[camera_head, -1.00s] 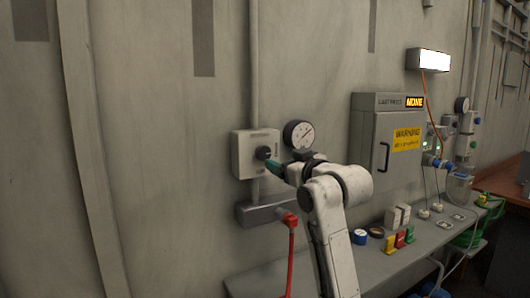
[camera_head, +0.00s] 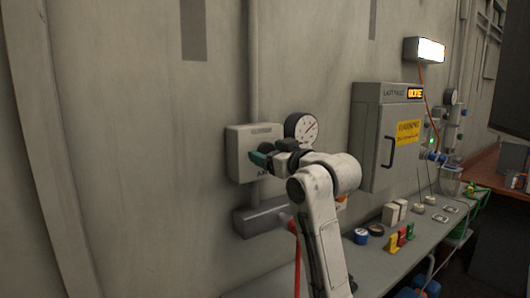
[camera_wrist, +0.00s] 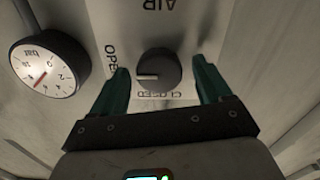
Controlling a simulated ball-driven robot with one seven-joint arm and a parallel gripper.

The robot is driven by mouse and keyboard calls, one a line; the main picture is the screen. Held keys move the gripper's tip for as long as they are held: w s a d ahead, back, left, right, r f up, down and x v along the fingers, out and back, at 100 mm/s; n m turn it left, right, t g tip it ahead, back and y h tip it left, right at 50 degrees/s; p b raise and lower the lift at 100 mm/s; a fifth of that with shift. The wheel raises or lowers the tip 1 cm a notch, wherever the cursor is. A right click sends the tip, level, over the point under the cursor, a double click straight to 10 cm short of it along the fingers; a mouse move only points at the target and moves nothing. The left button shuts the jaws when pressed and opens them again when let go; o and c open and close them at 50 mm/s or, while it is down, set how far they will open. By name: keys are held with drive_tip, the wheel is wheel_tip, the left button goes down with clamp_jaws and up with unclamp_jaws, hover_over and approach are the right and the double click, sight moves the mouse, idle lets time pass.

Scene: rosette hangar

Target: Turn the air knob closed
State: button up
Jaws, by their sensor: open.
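The air knob (camera_wrist: 158,70) is a dark round knob on a pale wall box (camera_head: 238,148). In the wrist view its light pointer line lies toward the left of the picture. "AIR" and part of "OPEN" read upside down or sideways on the panel. My gripper (camera_wrist: 161,66) is open, with one green finger on each side of the knob and visible gaps between. I cannot tell how deep the tips reach over it. In the head view my gripper (camera_head: 258,158) is at the box front and mostly hides the knob.
A pressure gauge (camera_head: 301,129) sits close right of the box; it also shows in the wrist view (camera_wrist: 48,66). A grey ledge (camera_head: 262,216) and a red hose (camera_head: 296,262) are below. A grey cabinet (camera_head: 383,150) stands farther right, above a bench (camera_head: 385,262) with small items.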

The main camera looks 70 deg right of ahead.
drive_tip(key=c, duration=1)
drive_tip(key=shift+c, duration=0.2)
drive_tip(key=shift+n, duration=0.4)
drive_tip(key=shift+a+f+n+b, duration=0.15)
drive_tip(key=shift+n+b, duration=1.8)
drive_tip(key=shift+n, duration=2.3)
drive_tip(key=shift+f+n+b, duration=0.2)
drive_tip(key=shift+n+b, duration=1.7)
drive_tip(key=shift+n, duration=2.35)
drive_tip(key=shift+w, duration=0.1)
drive_tip(key=o, duration=1)
drive_tip(key=shift+r, duration=0.1)
